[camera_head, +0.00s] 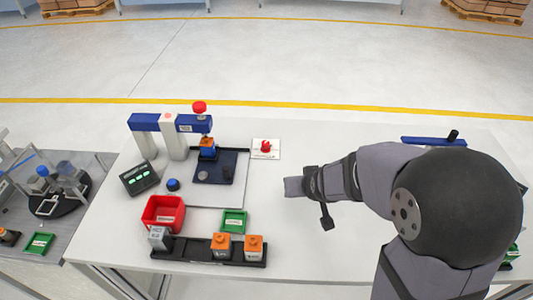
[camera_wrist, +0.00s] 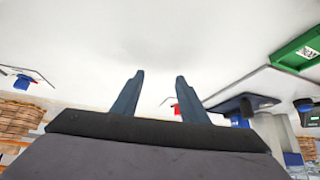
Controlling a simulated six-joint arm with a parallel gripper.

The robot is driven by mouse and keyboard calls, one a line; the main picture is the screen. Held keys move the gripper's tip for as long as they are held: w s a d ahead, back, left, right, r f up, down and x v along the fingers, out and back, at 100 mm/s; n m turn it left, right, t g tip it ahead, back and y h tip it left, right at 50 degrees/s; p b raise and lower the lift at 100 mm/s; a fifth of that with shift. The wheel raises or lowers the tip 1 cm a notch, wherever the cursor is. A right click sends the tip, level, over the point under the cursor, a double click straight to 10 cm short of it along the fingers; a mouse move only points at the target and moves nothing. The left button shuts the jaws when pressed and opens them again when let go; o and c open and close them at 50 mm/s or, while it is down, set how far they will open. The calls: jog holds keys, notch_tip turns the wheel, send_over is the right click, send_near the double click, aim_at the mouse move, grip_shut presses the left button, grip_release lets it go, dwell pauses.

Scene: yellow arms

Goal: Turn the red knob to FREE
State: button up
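A red knob (camera_head: 266,147) sits on a small white plate (camera_head: 271,156) on the white table, right of the press station. The plate's lettering is too small to read surely, and I cannot tell the knob's setting. A second red round part (camera_head: 199,107) tops the blue and white press. My gripper (camera_head: 293,187) is in front and to the right of the plate, apart from it. In the wrist view my gripper (camera_wrist: 159,76) shows two separated fingers with nothing between the tips. A red bit (camera_wrist: 177,109) shows beside the right finger, partly hidden.
The press (camera_head: 168,122) stands at the back left. A red bin (camera_head: 162,216), a green tray (camera_head: 234,229) and a black rack (camera_head: 185,250) with orange-topped items are at the front left. A blue bar (camera_head: 427,141) lies at the back right. Table between plate and gripper is clear.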

aim_at(266, 145)
jog(key=w+a+t+b, duration=0.1)
jog(key=w+a, duration=0.1)
jog(key=w, duration=0.1)
jog(key=w+a+t+y+b, duration=0.1)
jog(key=w+a+t, duration=0.1)
jog(key=w+a, duration=0.1)
jog(key=w+a+n+t+y+b, duration=0.1)
jog(key=w+a+t, duration=0.1)
jog(key=w+a, duration=0.1)
jog(key=shift+w+a+r+b, duration=0.25)
jog(key=shift+w+r+b, duration=0.05)
jog(key=shift+w, duration=0.25)
jog(key=shift+w+a+r+t, duration=0.3)
jog(key=shift+r+t, duration=0.05)
jog(key=shift+t, duration=0.15)
jog(key=shift+p+x, duration=0.7)
jog(key=shift+x, duration=2.9)
jog(key=shift+f, duration=0.1)
jog(key=shift+c, duration=0.6)
grip_shut()
